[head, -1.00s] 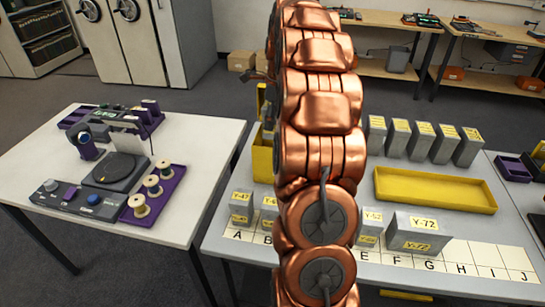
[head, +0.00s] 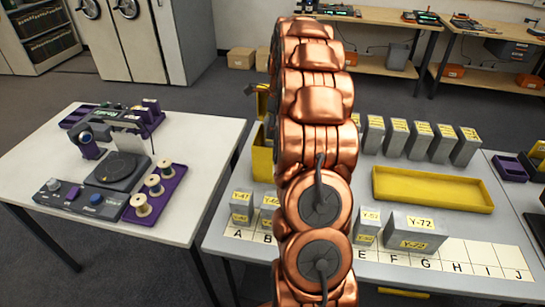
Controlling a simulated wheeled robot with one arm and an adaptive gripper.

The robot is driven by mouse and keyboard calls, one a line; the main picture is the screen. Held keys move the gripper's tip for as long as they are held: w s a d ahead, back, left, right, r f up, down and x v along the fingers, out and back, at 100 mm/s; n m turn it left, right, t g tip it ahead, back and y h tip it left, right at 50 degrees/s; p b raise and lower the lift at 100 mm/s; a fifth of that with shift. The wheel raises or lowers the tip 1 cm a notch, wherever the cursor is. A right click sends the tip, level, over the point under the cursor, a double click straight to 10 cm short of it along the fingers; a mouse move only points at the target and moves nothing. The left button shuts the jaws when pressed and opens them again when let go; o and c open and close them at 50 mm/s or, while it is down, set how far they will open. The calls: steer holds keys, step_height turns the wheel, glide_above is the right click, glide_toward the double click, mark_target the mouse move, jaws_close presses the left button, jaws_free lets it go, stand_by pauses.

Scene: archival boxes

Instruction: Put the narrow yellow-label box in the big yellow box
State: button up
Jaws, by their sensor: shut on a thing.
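My copper-coloured arm rises through the middle of the head view and hides much of the table. A small dark part of my gripper (head: 261,88) shows at the arm's left edge, above the big yellow box (head: 262,160). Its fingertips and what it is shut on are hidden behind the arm. The big yellow box stands on the grey table, its right side covered by my arm. Grey boxes with yellow labels stand in a back row (head: 420,142). Smaller labelled ones stand in front, at left (head: 241,206) and right of my arm (head: 367,228), beside a wide Y-72 box (head: 413,231).
A shallow yellow tray (head: 432,190) lies right of my arm, empty. A lettered strip (head: 480,258) runs along the table's front edge, with free room at its right end. A white table (head: 205,140) with purple trays and devices stands at the left.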

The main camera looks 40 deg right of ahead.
step_height(320, 180, down, 13)
steer(key=p, duration=0.3)
steer(key=shift+f+p, duration=0.1)
steer(key=shift+p, duration=0.2)
steer(key=o, duration=1.3)
steer(key=r+b, duration=0.1)
steer(key=r, duration=0.3)
steer(key=s+r+b, duration=0.1)
steer(key=r, duration=0.2)
steer(key=d+r+b, duration=0.1)
steer(key=r+b, duration=0.1)
steer(key=r, duration=0.2)
steer(key=shift+s+r, duration=0.2)
steer(key=shift+r, duration=0.3)
